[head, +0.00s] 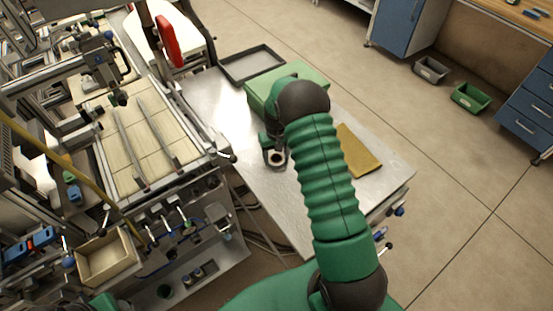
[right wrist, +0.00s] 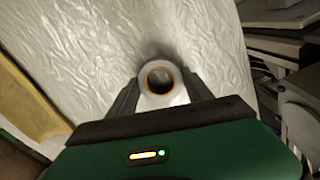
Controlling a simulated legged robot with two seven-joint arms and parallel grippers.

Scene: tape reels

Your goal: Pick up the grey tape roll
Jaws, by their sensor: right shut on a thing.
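The grey tape roll (right wrist: 173,97) is a pale ring with an orange-brown core, seen from above in the right wrist view. It sits between the two fingers of my right gripper (right wrist: 161,92), which are shut on it from both sides. In the head view the roll (head: 276,163) shows at the tip of my right gripper (head: 275,154), over the metal table (head: 225,108). I cannot tell whether the roll touches the tabletop. My left gripper does not show in the head view.
A yellow-brown cloth (head: 359,151) lies to the right of my right arm. A green case (head: 262,92) and a black tray (head: 251,64) are farther back on the table. Machinery with a slatted bed (head: 130,140) stands along the left side.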

